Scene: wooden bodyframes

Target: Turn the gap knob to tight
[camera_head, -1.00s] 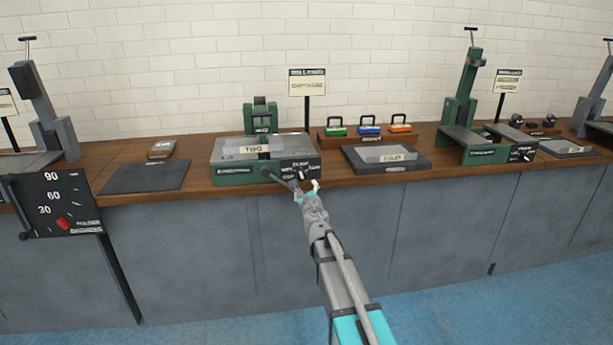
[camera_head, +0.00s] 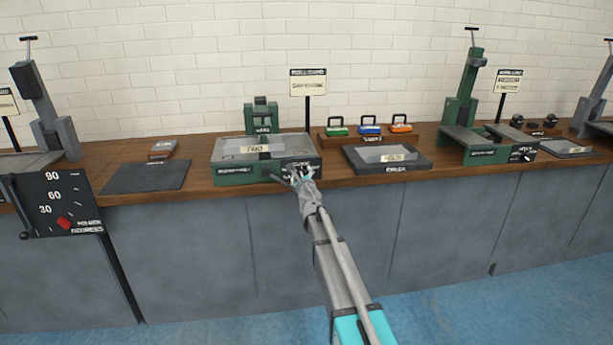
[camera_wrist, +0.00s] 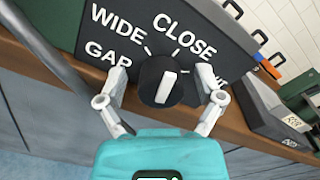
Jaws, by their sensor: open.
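The black gap knob (camera_wrist: 153,80) is on the dark panel (camera_wrist: 205,22) in the wrist view. Its white pointer stands nearly upright, leaning slightly right toward the CLOSE tick. The panel reads WIDE, CLOSE and GAP; a word at right is partly hidden by a finger. My gripper (camera_wrist: 163,72) is open, one finger on each side of the knob. I cannot tell whether either finger touches it. In the head view, my gripper (camera_head: 302,178) is at the front right corner of the green machine (camera_head: 235,178) and covers the knob there.
A dark rod (camera_wrist: 48,62) crosses the wrist view's left side. A dark tray (camera_head: 415,165) lies right of the machine. Green, blue and orange handled blocks (camera_head: 370,129) stand behind it. A dark mat (camera_head: 145,177) lies left. The wooden bench top (camera_head: 200,187) has a front edge.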

